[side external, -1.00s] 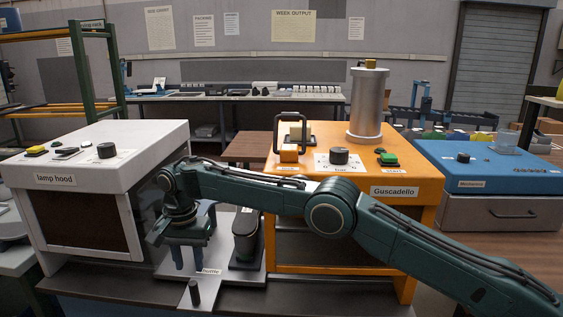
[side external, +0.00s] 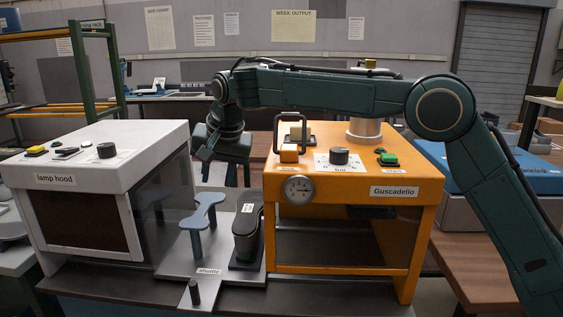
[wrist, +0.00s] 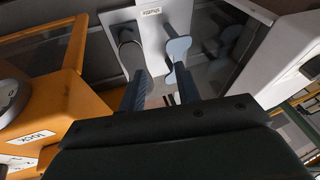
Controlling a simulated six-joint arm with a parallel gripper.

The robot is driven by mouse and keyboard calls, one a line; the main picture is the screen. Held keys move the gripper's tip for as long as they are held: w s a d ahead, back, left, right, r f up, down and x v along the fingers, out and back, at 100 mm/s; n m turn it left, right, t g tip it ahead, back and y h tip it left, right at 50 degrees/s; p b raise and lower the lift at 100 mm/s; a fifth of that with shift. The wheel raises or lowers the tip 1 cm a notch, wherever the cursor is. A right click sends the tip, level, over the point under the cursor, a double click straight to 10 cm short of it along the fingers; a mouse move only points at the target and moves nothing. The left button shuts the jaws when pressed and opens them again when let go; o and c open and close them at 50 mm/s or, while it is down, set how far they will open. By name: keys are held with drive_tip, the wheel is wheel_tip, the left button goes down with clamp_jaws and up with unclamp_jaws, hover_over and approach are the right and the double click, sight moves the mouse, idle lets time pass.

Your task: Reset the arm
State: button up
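My gripper (wrist: 160,90) is open, with a clear gap and nothing between its two fingers in the wrist view. In the side view my gripper (side external: 226,150) hangs above and behind the grey shuttle plate (side external: 184,268), between the white lamp hood (side external: 98,150) and the orange Guscadello machine (side external: 350,255). Its fingertips are hard to make out there. A blue-grey sole-shaped stand (side external: 203,212) rises from the plate, and a dark boot-like form (side external: 246,232) stands to its right. My gripper appears apart from both.
The Guscadello carries a gauge (side external: 298,189), black knob (side external: 339,155), green button (side external: 388,159) and a metal cylinder (side external: 364,130), partly hidden behind my arm. A blue-topped machine (side external: 432,160) stands right, partly behind my arm. A green rack (side external: 92,80) stands left.

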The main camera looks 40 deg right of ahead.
drive_tip(key=shift+n+t+h, duration=0.4)
drive_tip(key=shift+n+t, duration=0.2)
drive_tip(key=shift+t, duration=0.2)
drive_tip(key=s+d+r, duration=0.4)
drive_tip(key=d+r, duration=0.1)
drive_tip(key=s+d+r, duration=0.2)
drive_tip(key=d, duration=0.1)
drive_tip(key=shift+s+r, duration=0.25)
drive_tip(key=shift+s, duration=0.05)
drive_tip(key=s+d+f+n, duration=0.15)
drive_tip(key=s+d, duration=0.35)
drive_tip(key=s, duration=0.7)
drive_tip(key=s+d+n, duration=0.3)
drive_tip(key=s+d, duration=0.2)
drive_tip(key=s, duration=0.6)
drive_tip(key=s+f+n+y, duration=0.1)
drive_tip(key=s+f+n, duration=0.1)
drive_tip(key=s+f, duration=0.5)
drive_tip(key=shift+s+f+g, duration=0.35)
drive_tip(key=shift+s+g, duration=0.05)
drive_tip(key=shift+s, duration=1.95)
